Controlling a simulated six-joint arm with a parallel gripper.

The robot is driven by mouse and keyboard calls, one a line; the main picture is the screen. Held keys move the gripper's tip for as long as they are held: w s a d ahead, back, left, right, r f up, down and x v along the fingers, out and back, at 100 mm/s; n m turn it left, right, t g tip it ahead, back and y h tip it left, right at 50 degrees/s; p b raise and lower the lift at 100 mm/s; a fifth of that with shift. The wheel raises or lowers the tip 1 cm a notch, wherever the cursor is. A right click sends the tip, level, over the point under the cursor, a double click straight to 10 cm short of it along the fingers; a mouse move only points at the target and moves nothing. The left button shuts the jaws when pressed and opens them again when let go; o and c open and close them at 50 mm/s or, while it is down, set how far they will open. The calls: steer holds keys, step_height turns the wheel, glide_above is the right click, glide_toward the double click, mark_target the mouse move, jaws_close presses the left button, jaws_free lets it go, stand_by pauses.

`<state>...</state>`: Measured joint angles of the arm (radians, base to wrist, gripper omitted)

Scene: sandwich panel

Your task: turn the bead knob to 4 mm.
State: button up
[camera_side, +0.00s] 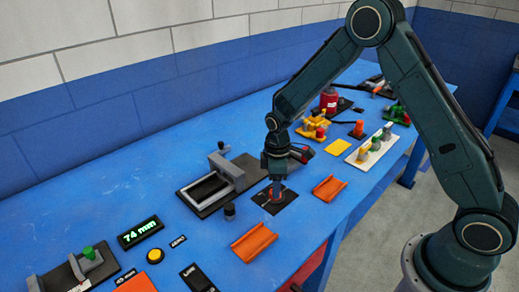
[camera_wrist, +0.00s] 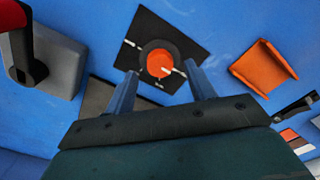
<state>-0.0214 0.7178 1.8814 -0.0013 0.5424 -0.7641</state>
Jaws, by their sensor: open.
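The bead knob (camera_wrist: 159,63) is a round orange-red knob with a white pointer line, on a dark collar and a square black plate (camera_wrist: 185,45). In the wrist view the pointer runs toward the lower right, and the small markings on the plate are too small to read. My gripper (camera_wrist: 161,71) is open, with one finger on each side of the knob and gaps visible to it. In the side view my gripper (camera_side: 276,186) points down over the plate (camera_side: 288,200) and partly hides the knob.
Orange trays lie at the front (camera_side: 254,242) and right (camera_side: 329,188). A display (camera_side: 140,232) reads 74 mm. Blue table is clear at the back left.

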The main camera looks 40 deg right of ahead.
steer(key=shift+f, duration=1.25)
steer(key=c, duration=1)
